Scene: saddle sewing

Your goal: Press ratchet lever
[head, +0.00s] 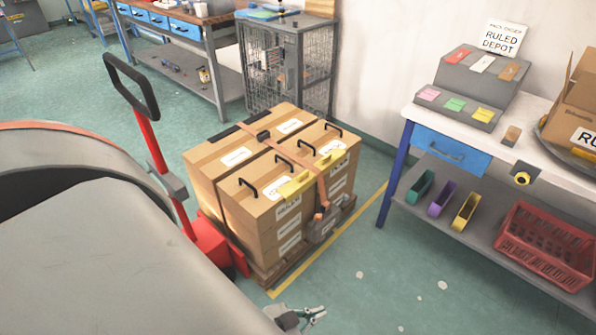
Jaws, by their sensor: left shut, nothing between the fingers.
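Cardboard boxes (265,188) stand stacked on a pallet (268,272), with an orange strap (322,188) running over them and down the front side. A grey ratchet (324,230) sits low on that side, near the pallet's right corner. A small orange part (321,214) shows at its top; I cannot tell the lever's exact angle. My left gripper (318,315) is at the bottom edge of the head view, shut and empty. It is apart from the ratchet, below it in the picture. My right gripper is not in view.
A red pallet jack (210,243) with a black handle (132,85) stands left of the boxes. A white-topped bench (470,135) with a red crate (548,245) on its shelf is at right. A wire cage (287,65) stands behind. The floor right of the yellow line is clear.

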